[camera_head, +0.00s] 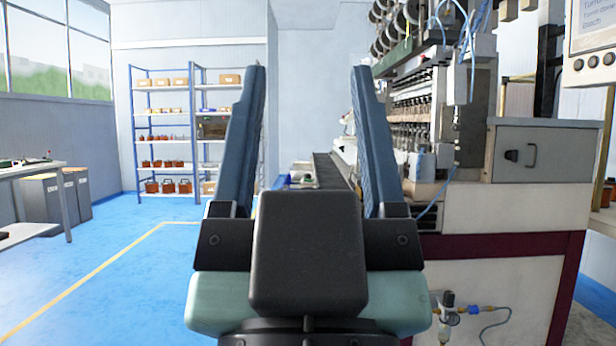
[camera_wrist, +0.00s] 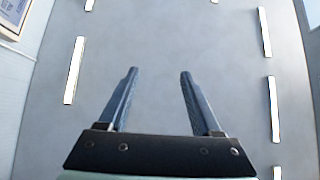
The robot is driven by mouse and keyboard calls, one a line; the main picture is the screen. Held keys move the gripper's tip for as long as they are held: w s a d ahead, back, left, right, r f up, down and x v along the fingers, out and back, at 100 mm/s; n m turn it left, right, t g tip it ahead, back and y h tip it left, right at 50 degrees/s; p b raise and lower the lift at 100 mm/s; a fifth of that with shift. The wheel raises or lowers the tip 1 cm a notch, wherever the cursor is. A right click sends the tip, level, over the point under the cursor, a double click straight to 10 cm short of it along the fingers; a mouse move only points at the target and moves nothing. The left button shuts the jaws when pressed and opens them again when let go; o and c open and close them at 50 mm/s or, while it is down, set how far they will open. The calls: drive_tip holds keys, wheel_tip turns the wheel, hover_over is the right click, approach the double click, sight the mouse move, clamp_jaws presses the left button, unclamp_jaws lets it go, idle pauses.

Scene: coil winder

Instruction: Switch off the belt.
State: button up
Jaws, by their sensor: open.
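My gripper (camera_head: 306,140) is open and empty, its two blue fingers pointing up in front of the head camera. A dark belt (camera_head: 328,171) runs away from me between the fingers, beside the coil winder (camera_head: 400,110). The fingers hide parts of the belt and the machine. A control panel (camera_head: 592,45) with a screen and several round buttons is cut off at the top right. I cannot tell which control belongs to the belt.
The winder's white and maroon base (camera_head: 500,225) stands close on the right, with a grey drawer box (camera_head: 542,153) on it. Blue-framed shelves (camera_head: 165,130) stand at the back. A table (camera_head: 30,175) and grey bins (camera_head: 62,200) are at left. Blue floor (camera_head: 130,270) is clear at front left.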

wheel_tip(320, 180, up, 9)
drive_tip(key=p, duration=0.8)
drive_tip(key=c, duration=0.9)
wheel_tip(320, 180, up, 30)
drive_tip(key=p, duration=3)
drive_tip(key=shift+f, duration=0.25)
clamp_jaws()
drive_tip(key=shift+f, duration=0.15)
